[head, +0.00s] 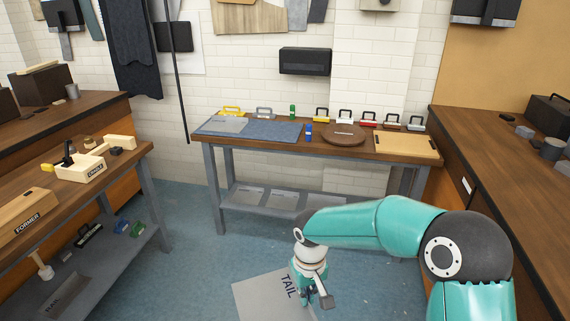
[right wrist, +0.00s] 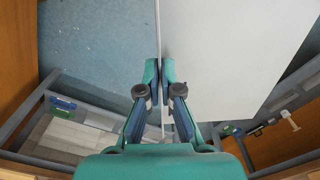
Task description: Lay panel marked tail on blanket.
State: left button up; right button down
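The grey panel marked TAIL (head: 262,299) hangs low in front of me in the head view, above the floor, its lower part cut off by the frame. My right gripper (head: 308,296) is at its right edge, beside the lettering. In the right wrist view the two fingers (right wrist: 166,78) are closed on the edge of the pale panel (right wrist: 235,50). The blue blanket (head: 272,131) lies flat on the back table, well beyond the gripper. A grey sheet (head: 226,125) rests on its left part. My left gripper is not in view.
The back table (head: 350,152) also carries a round brown board (head: 343,134), a light wooden board (head: 405,146) and several handled blocks along its rear. A blue item (head: 308,131) stands at the blanket's right end. Side benches stand left (head: 135,152) and right (head: 500,150); open floor lies between.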

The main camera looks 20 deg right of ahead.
aim_at(274, 130)
jog(key=z, duration=0.55)
jog(key=i, duration=2.45)
jog(key=u, duration=0.65)
